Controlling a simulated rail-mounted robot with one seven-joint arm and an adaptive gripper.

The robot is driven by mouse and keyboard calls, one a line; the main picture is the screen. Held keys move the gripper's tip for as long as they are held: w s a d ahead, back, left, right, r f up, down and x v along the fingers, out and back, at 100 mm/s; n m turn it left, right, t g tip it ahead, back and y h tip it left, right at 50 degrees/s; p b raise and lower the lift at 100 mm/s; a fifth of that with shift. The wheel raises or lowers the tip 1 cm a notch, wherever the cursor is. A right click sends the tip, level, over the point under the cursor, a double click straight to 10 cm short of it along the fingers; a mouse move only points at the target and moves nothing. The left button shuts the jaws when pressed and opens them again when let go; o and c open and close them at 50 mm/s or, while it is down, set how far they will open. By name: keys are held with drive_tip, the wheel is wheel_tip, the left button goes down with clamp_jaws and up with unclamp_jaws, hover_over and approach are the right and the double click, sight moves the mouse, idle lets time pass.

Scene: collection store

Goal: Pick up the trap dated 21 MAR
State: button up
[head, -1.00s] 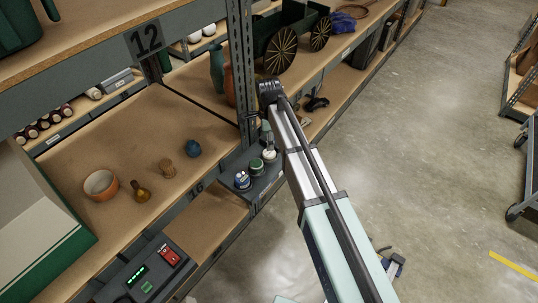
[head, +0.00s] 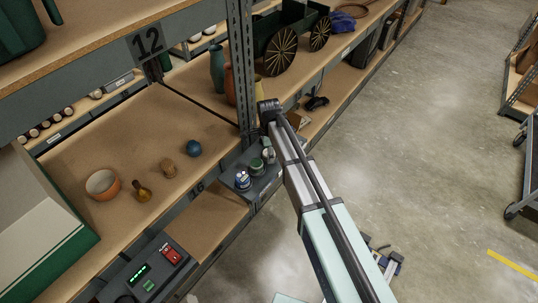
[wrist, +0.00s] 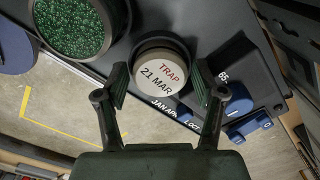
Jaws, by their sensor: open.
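The trap dated 21 MAR (wrist: 160,68) is a round container whose white top reads "TRAP 21 MAR" in the wrist view. It stands on a dark grey tray (wrist: 205,22). My gripper (wrist: 161,88) is open, with one finger on each side of the trap's near part. I cannot tell whether the fingers touch it. In the head view the white-topped trap (head: 269,155) is at the far end of a short row on the tray, partly hidden by my arm.
A container of green granules (wrist: 70,24) stands close left of the trap in the wrist view. A blue-topped container (head: 242,180) is nearer in the head view. A steel shelf upright (head: 241,70) rises behind.

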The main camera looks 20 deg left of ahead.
drive_tip(key=shift+c, duration=0.4)
drive_tip(key=c, duration=0.7)
drive_tip(key=shift+r, duration=0.2)
drive_tip(key=shift+c, duration=0.2)
